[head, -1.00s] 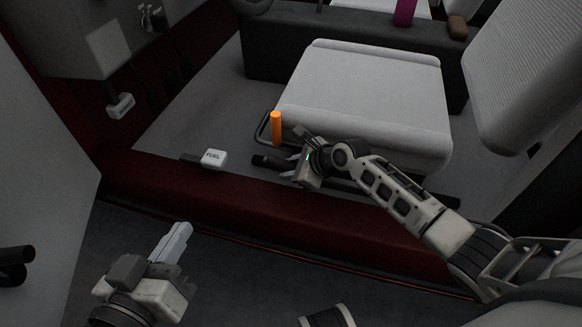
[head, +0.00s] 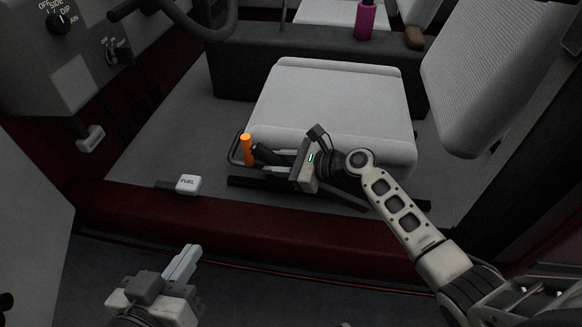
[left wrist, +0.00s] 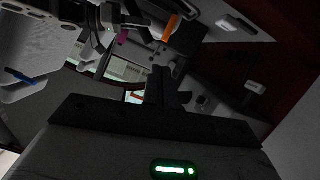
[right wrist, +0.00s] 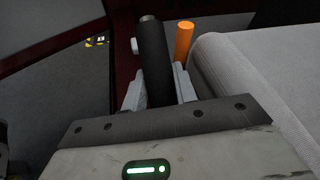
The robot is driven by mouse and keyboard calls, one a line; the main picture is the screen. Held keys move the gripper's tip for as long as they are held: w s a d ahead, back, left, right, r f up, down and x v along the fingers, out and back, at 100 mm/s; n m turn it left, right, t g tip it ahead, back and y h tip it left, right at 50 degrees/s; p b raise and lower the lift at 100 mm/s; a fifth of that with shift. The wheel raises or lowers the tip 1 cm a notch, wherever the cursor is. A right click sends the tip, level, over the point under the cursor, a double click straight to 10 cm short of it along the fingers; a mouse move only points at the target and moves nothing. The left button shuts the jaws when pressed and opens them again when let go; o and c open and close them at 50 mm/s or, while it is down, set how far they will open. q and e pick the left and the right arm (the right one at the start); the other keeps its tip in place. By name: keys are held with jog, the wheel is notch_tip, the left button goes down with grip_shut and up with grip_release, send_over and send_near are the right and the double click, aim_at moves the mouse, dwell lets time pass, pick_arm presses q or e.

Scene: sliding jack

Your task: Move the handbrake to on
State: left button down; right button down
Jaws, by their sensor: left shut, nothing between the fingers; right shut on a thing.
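The handbrake (right wrist: 153,62) is a black round lever with a grey tip, tilted up beside the grey seat. It also shows in the head view (head: 264,154), just right of an orange lever. My right gripper (head: 279,160) is shut on it, with one pale finger on each side of the black grip in the right wrist view. My left gripper (head: 186,258) is shut and empty, low at the left in the head view, well away from the handbrake. The lever's lower end is hidden behind my right gripper.
The orange lever (head: 247,150) stands close beside the handbrake. The grey seat (head: 335,105) lies just behind. A white FUEL lever (head: 188,184) is on the floor to the left. The dark red sill (head: 160,220) runs between my left gripper and the cab floor.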

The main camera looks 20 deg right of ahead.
jog(key=c, duration=1.1)
grip_release()
jog(key=shift+f, duration=0.1)
jog(key=shift+s+d, duration=0.1)
pick_arm(q)
jog(key=f+g+p, duration=0.1)
jog(key=p, duration=0.1)
jog(key=a+f+g+y+p, duration=0.1)
jog(key=f+p, duration=0.1)
jog(key=shift+s+a+f+y+p, duration=0.1)
jog(key=shift+a+f+y+p, duration=0.1)
jog(key=shift+y+p, duration=0.15)
pick_arm(e)
jog(key=v, duration=1.5)
jog(key=shift+s+d+r, duration=0.15)
jog(key=shift+d+r, duration=0.05)
jog(key=shift+r, duration=0.05)
pick_arm(q)
jog(key=shift+r, duration=0.1)
